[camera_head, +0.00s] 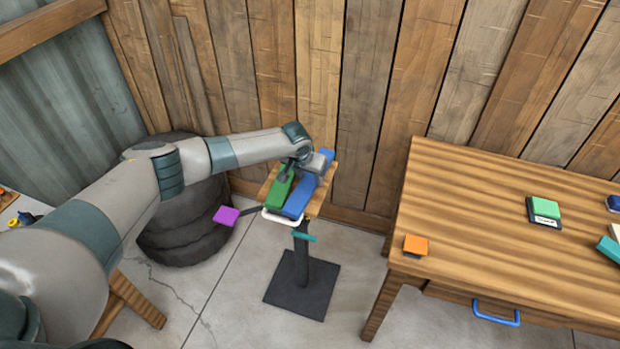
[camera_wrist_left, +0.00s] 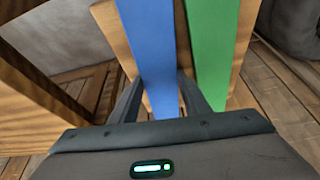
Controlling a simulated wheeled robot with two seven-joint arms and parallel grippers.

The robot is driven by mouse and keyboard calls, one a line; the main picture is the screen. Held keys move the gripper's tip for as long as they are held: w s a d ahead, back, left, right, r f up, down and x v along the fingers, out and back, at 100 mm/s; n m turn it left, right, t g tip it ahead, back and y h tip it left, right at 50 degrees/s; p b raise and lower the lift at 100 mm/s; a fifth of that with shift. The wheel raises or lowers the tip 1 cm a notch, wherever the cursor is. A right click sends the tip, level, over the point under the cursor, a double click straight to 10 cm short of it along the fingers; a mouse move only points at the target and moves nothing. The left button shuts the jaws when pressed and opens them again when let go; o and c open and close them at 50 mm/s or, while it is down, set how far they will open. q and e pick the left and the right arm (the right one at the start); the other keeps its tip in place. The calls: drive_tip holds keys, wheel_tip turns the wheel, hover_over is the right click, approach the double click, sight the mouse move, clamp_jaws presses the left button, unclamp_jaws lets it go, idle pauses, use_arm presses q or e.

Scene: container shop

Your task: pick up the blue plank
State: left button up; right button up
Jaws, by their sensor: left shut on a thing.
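The blue plank (camera_head: 296,204) lies on the small wooden top of a stand, beside a green plank (camera_head: 279,187). My left gripper (camera_head: 303,170) is over the blue plank, reaching down from above. In the left wrist view the blue plank (camera_wrist_left: 150,40) runs between the two fingers of my left gripper (camera_wrist_left: 162,97), which is shut on it. The green plank (camera_wrist_left: 213,40) lies just outside the right finger there. The gripper hides part of the blue plank in the head view. My right gripper is not in view.
The stand's wooden top (camera_head: 317,203) sits on a dark post with a square base (camera_head: 302,287). A purple piece (camera_head: 226,215) sticks out at its left. A wooden table (camera_head: 470,215) with an orange block (camera_head: 415,245) stands to the right. A plank wall (camera_head: 365,100) rises behind.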

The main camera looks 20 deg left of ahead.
sight(313, 180)
use_arm(q)
drive_tip(key=shift+r+b, duration=0.35)
drive_tip(key=shift+r, duration=0.35)
drive_tip(key=shift+w+d+r+b, duration=0.1)
drive_tip(key=shift+d+r+b, duration=0.2)
drive_tip(key=shift+r, duration=0.35)
drive_tip(key=shift+d+r+b, duration=0.15)
drive_tip(key=shift+r+b, duration=0.15)
drive_tip(key=shift+r, duration=0.3)
drive_tip(key=d+r+b, duration=0.3)
drive_tip(key=d+r, duration=0.3)
drive_tip(key=d, duration=0.4)
drive_tip(key=shift+w+d+r+b, duration=0.4)
